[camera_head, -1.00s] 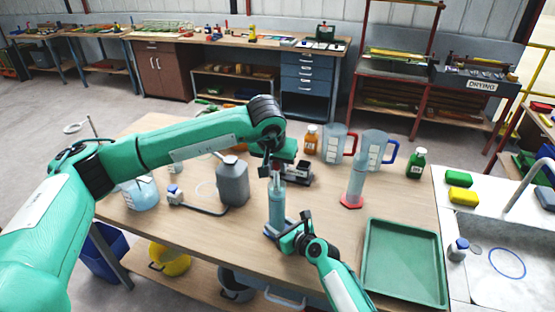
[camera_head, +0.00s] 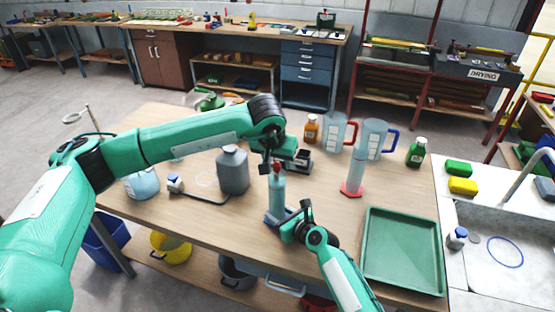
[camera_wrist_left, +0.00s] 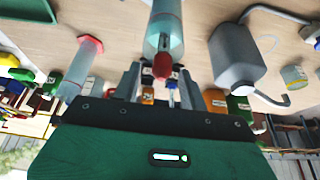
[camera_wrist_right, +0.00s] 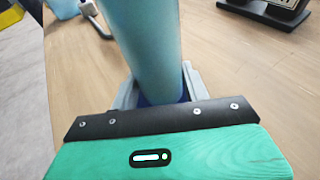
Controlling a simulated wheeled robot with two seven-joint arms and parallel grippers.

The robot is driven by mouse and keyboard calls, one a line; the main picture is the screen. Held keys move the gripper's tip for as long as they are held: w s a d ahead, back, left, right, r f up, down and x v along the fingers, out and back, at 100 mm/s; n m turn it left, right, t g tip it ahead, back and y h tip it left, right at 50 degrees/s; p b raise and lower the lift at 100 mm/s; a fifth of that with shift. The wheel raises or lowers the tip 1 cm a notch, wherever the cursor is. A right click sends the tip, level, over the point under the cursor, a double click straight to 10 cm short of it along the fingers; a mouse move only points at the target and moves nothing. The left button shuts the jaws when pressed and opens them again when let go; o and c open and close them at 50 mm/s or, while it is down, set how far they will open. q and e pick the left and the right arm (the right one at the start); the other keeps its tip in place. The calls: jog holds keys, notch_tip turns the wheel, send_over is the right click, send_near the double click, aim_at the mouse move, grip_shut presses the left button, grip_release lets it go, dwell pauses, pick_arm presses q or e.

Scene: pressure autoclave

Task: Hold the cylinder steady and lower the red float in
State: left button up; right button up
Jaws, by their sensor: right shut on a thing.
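The cylinder (camera_head: 277,196), clear with blue-green liquid and a dark blue base, stands upright on the table. My right gripper (camera_head: 287,226) is shut on its lower part; the right wrist view shows the cylinder (camera_wrist_right: 150,45) between the fingers. The red float (camera_head: 277,168) is at the cylinder's mouth, its red end uppermost. My left gripper (camera_head: 273,160) is just above the mouth. In the left wrist view its fingers stand apart on either side of the float (camera_wrist_left: 162,67), with gaps showing. How deep the float sits is hard to tell.
A grey jug (camera_head: 233,172) stands left of the cylinder and a dark device (camera_head: 299,160) just behind it. A second cylinder with a red base (camera_head: 352,189), two pitchers (camera_head: 374,139) and a green tray (camera_head: 402,252) are to the right. Bare table lies between.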

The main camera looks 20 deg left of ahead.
pick_arm(q)
jog(key=v, duration=1.2)
dwell(0.9)
pick_arm(e)
jog(key=o, duration=0.8)
jog(key=shift+o, duration=0.2)
